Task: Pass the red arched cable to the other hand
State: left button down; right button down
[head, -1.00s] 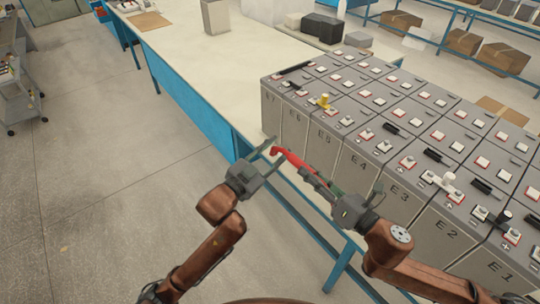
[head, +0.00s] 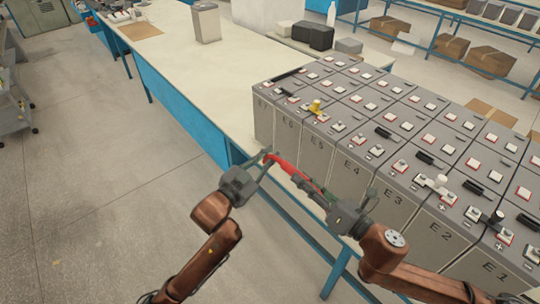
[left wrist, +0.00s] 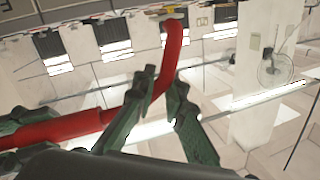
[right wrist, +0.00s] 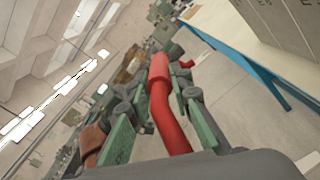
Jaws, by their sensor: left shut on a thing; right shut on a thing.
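The red arched cable (head: 293,172) is held in the air in front of the battery rows, between my two grippers. My left gripper (head: 265,161) is shut on its far end. In the left wrist view the red cable (left wrist: 172,60) passes between the green fingers (left wrist: 160,95) and its bent tip sticks out beyond them. My right gripper (head: 318,188) is shut on the other part of the cable. In the right wrist view the cable (right wrist: 160,95) runs lengthwise between the fingers (right wrist: 150,115). The exact finger contact is partly hidden.
Battery rows (head: 350,165) with several terminals, black links and a yellow piece (head: 315,107) stand on the right of the bench (head: 180,60). A grey bin (head: 206,22) stands at the back of the bench. The floor (head: 100,200) at left is clear.

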aim_at(317, 190)
jog(key=shift+w+r, duration=0.1)
jog(key=shift+r, duration=0.05)
jog(key=c, duration=1.7)
grip_release()
jog(key=shift+o, duration=0.2)
jog(key=shift+d, duration=0.1)
jog(key=v, duration=0.4)
jog(key=shift+d, duration=0.15)
jog(key=v, duration=0.7)
jog(key=shift+s, duration=0.3)
